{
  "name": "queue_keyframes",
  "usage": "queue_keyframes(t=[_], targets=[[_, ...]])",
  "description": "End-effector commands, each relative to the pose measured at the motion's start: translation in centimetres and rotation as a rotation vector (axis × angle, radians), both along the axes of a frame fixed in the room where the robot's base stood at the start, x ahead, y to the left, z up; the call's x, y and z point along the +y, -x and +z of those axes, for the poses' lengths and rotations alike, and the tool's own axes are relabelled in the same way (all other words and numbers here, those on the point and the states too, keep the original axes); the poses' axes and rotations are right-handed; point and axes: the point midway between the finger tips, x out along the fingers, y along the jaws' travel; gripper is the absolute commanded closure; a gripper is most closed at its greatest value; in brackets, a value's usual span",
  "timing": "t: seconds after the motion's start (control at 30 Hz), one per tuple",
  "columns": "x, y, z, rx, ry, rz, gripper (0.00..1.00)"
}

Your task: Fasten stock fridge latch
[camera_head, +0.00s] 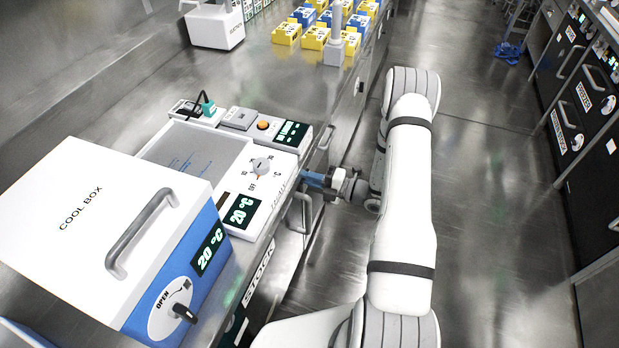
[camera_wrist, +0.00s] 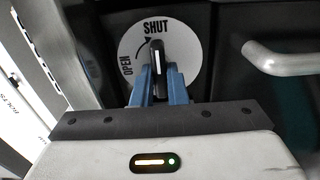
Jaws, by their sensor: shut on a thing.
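The stock fridge latch is a round white dial (camera_wrist: 185,50) with OPEN at its left, SHUT at its top and a curved arrow between them. Its dark handle (camera_wrist: 157,52) points up, close to the SHUT mark. My gripper (camera_wrist: 157,80) has blue fingers shut on this handle from both sides. In the head view my gripper (camera_head: 316,180) is at the front face of the bench, below the counter edge; the latch itself is hidden there. The stock fridge front (camera_head: 262,272), with part of its label, shows under the counter.
A metal handle (camera_wrist: 285,60) is right of the latch; a bar handle (camera_head: 302,212) shows near my gripper in the head view. The cool box (camera_head: 85,215) and a dial panel (camera_head: 275,170) stand on the counter above. Open floor (camera_head: 490,230) lies to the right.

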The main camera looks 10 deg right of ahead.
Motion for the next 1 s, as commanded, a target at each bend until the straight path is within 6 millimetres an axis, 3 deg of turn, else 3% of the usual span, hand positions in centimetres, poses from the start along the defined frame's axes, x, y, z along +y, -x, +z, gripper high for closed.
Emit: queue_keyframes(t=[0.17,0.2,0.43,0.73,1.0], targets=[[0.2,0.2,-0.1,0.005,-0.001,0.006,1.0],[0.2,0.2,-0.1,0.004,-0.001,0.006,0.84],[0.1,0.1,-0.1,0.002,0.0,0.002,0.65],[-0.4,0.3,-0.1,0.001,0.001,0.0,0.65],[-3.9,2.6,-0.1,0.001,0.001,-0.003,0.65]])
